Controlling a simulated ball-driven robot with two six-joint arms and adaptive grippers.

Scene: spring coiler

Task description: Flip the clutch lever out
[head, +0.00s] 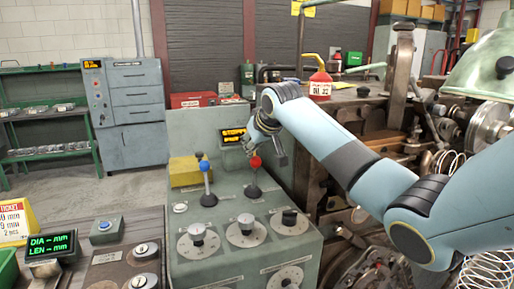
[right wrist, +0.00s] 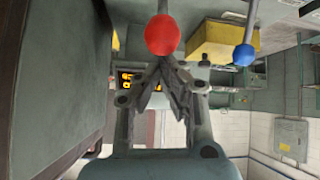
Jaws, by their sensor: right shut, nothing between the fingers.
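A lever with a red ball knob (head: 255,162) stands on the right of the green control box (head: 216,268). A lever with a blue ball knob (head: 204,166) stands to its left. Which of them is the clutch lever I cannot tell. My right gripper (head: 248,146) is at the red knob, just behind or above it. In the right wrist view the shut fingertips (right wrist: 162,62) meet right at the red knob (right wrist: 162,34), with nothing between them; whether they touch it I cannot tell. The blue knob (right wrist: 244,54) is to the right there. My left gripper is not in view.
Several dials (head: 246,232) sit on the box in front of the levers. A yellow block (head: 186,171) and a lit display (head: 233,135) stand behind. A digital readout (head: 51,246) is at the lower left. The machine (head: 402,75) fills the right side, under my right arm.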

